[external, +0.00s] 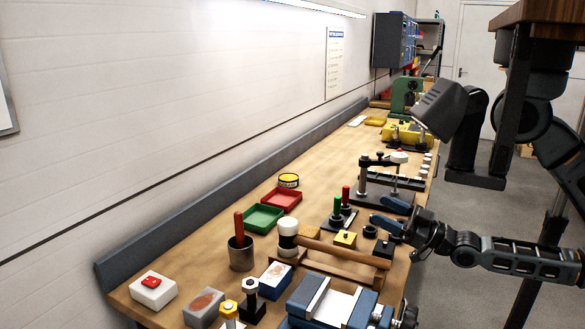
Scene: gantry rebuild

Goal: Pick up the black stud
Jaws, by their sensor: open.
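My gripper (392,226) reaches in from the right over the front edge of the workbench, small in the external view. Its jaws are open, and nothing shows held between them. A small black block with a knob on top (383,250) stands just below the gripper in the picture. A short black round piece (370,232) sits just left of the gripper. I cannot tell for sure which of these two is the black stud. Any contact between gripper and either piece cannot be made out.
A yellow block (345,239), a wooden-handled mallet (330,252) and red and green handled tools (338,210) stand close left. A clamp fixture (375,175) stands behind. A blue vise (335,305) is in front. Red (281,200) and green (263,218) trays lie farther left.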

